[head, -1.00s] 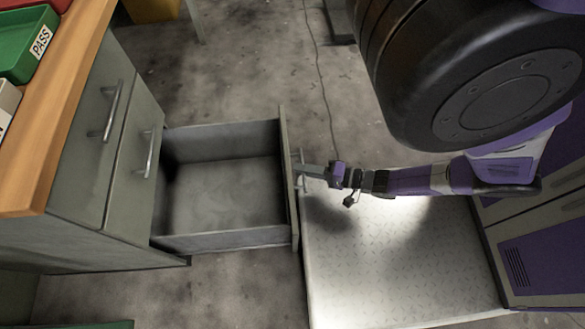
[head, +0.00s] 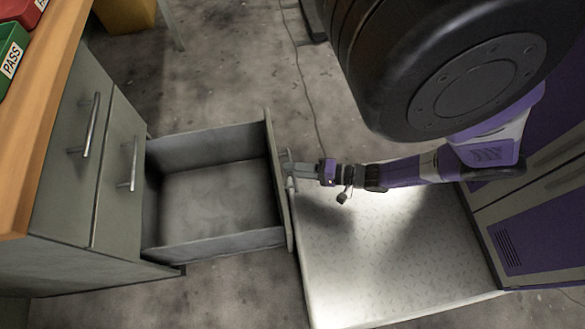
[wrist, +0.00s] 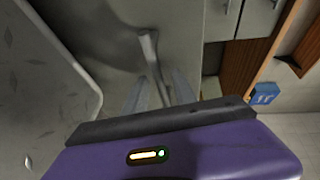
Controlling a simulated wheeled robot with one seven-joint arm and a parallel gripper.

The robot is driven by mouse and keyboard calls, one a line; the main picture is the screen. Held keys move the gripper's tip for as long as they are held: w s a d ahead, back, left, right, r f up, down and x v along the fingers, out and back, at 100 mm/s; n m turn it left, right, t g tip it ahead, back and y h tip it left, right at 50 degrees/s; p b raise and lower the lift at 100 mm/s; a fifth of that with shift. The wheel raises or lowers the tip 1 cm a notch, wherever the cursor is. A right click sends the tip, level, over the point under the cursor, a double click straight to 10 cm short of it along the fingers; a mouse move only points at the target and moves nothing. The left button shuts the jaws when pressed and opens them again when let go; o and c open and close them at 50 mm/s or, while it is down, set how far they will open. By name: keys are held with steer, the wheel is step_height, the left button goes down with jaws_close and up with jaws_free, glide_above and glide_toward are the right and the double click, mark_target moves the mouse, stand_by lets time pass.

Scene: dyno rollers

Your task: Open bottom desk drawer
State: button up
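The bottom desk drawer (head: 205,248) is grey and pulled far out of the desk cabinet, showing its empty inside in the head view. Its metal handle (head: 288,172) is on the outer face of the drawer front. My gripper (head: 296,170) is at this handle, on the right side of the drawer front. In the wrist view the handle (wrist: 149,48) runs between the two fingers of my gripper (wrist: 160,88). The fingers stand apart, with gaps beside the bar. Whether one finger touches the bar is hard to tell.
The desk cabinet (head: 55,170) has two other closed fronts with handles. Green and red trays lie on the wooden desktop (head: 38,120). A pale metal platform (head: 400,260) lies under my arm. A cable (head: 300,75) crosses the floor behind the drawer.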

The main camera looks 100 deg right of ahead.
steer(key=v, duration=0.7)
steer(key=shift+p, duration=0.45)
steer(key=shift+s, duration=0.15)
